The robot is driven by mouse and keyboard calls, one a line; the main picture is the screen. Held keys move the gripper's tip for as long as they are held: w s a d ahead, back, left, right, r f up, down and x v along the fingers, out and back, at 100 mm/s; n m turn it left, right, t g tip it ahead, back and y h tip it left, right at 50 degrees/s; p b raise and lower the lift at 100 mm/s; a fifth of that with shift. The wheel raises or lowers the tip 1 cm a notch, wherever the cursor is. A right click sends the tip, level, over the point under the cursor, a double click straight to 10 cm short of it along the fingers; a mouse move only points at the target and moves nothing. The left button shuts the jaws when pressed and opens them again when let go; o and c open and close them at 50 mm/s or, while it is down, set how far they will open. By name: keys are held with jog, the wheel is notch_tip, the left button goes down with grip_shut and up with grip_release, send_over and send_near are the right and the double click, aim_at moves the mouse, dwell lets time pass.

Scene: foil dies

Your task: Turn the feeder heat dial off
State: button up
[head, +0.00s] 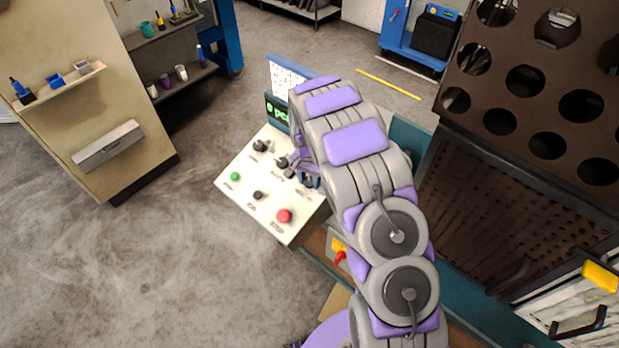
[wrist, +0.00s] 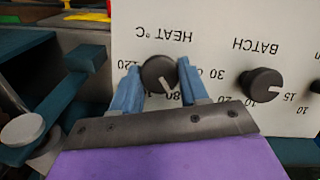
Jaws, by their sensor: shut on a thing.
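The heat dial (wrist: 157,74) is a dark round knob under upside-down "HEAT °C" lettering in the wrist view. Its white pointer mark slants toward the lower right, near numbers partly covered by my gripper. My gripper (wrist: 157,78) has its blue fingers on both sides of this dial and is shut on it. In the head view my gripper (head: 306,180) is at the right part of the white sloped control panel (head: 236,200), where it and my arm mostly hide the heat dial.
The batch dial (wrist: 262,84) is close to the right of the heat dial in the wrist view. The panel also carries a green button (head: 235,176), a small black knob (head: 257,195) and a red button (head: 284,215). A dark perforated rack (head: 525,110) stands right of my arm.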

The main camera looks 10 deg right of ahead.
jog(key=n, duration=0.2)
jog(key=n+h+p, duration=0.1)
jog(key=n, duration=0.2)
jog(key=shift+w+a+r+g, duration=0.1)
jog(key=shift+w+a+g, duration=0.05)
jog(key=shift+g, duration=0.25)
jog(key=n+h+p, duration=0.1)
jog(key=n, duration=0.1)
jog(key=n+p, duration=0.1)
jog(key=n, duration=0.1)
jog(key=shift+w+a+n+h, duration=0.1)
jog(key=shift+a+n+h, duration=0.05)
jog(key=shift+n+h, duration=0.25)
jog(key=o, duration=1)
jog(key=shift+o, duration=0.2)
jog(key=v, duration=1.7)
jog(key=shift+w+a+p, duration=0.2)
jog(key=shift+a+p, duration=0.1)
jog(key=shift+a, duration=0.05)
